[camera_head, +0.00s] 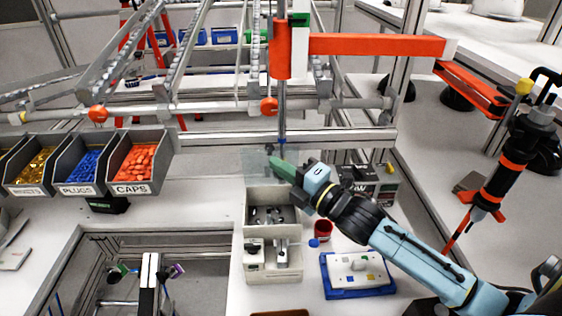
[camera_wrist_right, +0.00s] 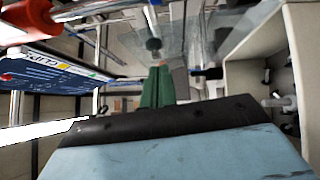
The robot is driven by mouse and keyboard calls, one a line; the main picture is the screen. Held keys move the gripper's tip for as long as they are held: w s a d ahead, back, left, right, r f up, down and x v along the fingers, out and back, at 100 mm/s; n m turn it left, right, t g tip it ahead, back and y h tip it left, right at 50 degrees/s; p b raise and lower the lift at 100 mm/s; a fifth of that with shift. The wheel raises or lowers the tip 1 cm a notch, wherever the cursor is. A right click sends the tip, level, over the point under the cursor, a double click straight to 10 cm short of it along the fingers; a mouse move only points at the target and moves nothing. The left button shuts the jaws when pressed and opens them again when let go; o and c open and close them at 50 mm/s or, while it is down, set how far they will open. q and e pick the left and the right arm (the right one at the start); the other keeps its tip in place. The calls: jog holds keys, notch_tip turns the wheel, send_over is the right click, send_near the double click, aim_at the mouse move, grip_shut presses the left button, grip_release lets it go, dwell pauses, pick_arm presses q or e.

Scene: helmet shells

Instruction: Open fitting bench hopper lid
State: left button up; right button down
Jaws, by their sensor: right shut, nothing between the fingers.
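The fitting bench hopper (camera_head: 250,217) is a beige box near the middle of the head view, with metal parts showing inside its upper compartment. Its clear lid (camera_head: 257,161) appears raised at the back of the box; its exact angle is hard to tell. My right gripper (camera_head: 281,167) has green fingers, shut and empty, at the lid's right part. I cannot tell whether they touch it. In the right wrist view the shut fingers (camera_wrist_right: 157,86) point toward clear panel surfaces (camera_wrist_right: 205,35), and the hopper wall (camera_wrist_right: 300,50) is at the right. My left gripper is not in view.
Bins of gold, blue and orange parts (camera_head: 138,163) stand at the left. A red cup (camera_head: 323,231) and a blue tray (camera_head: 357,291) lie right of the hopper, under my right arm. An orange bar (camera_head: 375,45) and frame rails are above. Bare bench (camera_head: 195,200) lies left of the hopper.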

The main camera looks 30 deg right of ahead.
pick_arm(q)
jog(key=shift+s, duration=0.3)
pick_arm(e)
jog(key=shift+w+d, duration=0.1)
jog(key=shift+w, duration=0.15)
jog(key=shift+w+d+r+p, duration=0.25)
jog(key=shift+w+r+p, duration=0.2)
jog(key=shift+w+p, duration=0.1)
jog(key=shift+w+d, duration=0.2)
jog(key=shift+w, duration=0.1)
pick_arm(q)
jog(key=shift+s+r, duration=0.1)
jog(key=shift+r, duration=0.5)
pick_arm(e)
jog(key=shift+s+a, duration=0.1)
jog(key=shift+s, duration=0.05)
